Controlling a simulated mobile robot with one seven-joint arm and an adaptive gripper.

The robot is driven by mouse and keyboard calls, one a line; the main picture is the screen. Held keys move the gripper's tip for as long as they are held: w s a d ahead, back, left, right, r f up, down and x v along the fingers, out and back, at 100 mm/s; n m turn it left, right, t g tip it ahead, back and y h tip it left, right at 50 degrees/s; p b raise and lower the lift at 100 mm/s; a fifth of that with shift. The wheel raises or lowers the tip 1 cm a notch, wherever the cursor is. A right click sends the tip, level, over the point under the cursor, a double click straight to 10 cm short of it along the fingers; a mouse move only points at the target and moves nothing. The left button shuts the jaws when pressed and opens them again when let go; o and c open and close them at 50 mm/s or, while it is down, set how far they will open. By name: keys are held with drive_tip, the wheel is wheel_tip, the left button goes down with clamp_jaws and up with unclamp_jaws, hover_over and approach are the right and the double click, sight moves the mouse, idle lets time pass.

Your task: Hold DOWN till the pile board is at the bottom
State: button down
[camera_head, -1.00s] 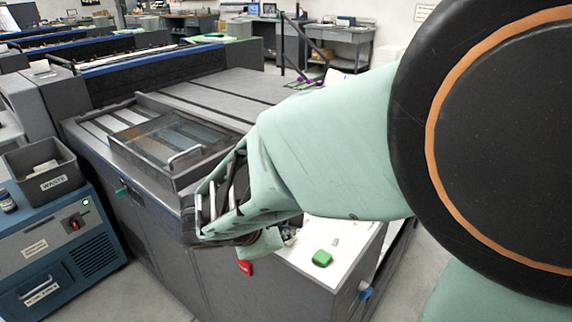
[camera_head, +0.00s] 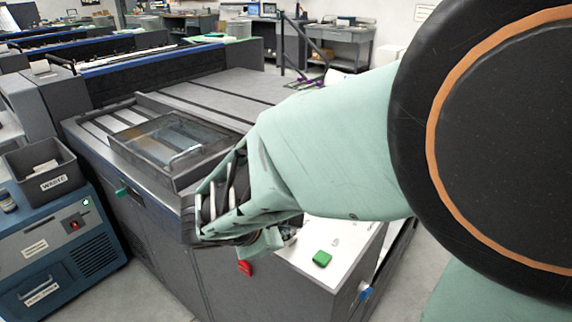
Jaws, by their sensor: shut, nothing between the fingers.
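The dark grey press unit (camera_head: 215,275) stands in front of me with a white sloped panel (camera_head: 345,235) on its near right corner. A green button (camera_head: 321,259) and some small markings show on the panel. My pale green arm crosses in front of it, and my wrist is bent over the panel's left end. My gripper (camera_head: 289,237) shows only in small part there, shut with nothing held. My wrist hides that end of the panel, so I cannot tell what the fingertips touch. No DOWN label is readable. I cannot make out the pile board.
A red knob (camera_head: 245,268) is on the unit's front face and a blue one (camera_head: 366,292) on its right side. A glass-lidded cover with a handle (camera_head: 186,155) is on top. A blue cabinet with a WASTE bin (camera_head: 40,166) stands left. Bare floor shows at lower right.

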drive_tip(key=shift+r+p, duration=0.5)
drive_tip(key=shift+r, duration=0.25)
drive_tip(key=shift+r, duration=0.15)
wheel_tip(320, 180, up, 5)
drive_tip(key=p, duration=0.4)
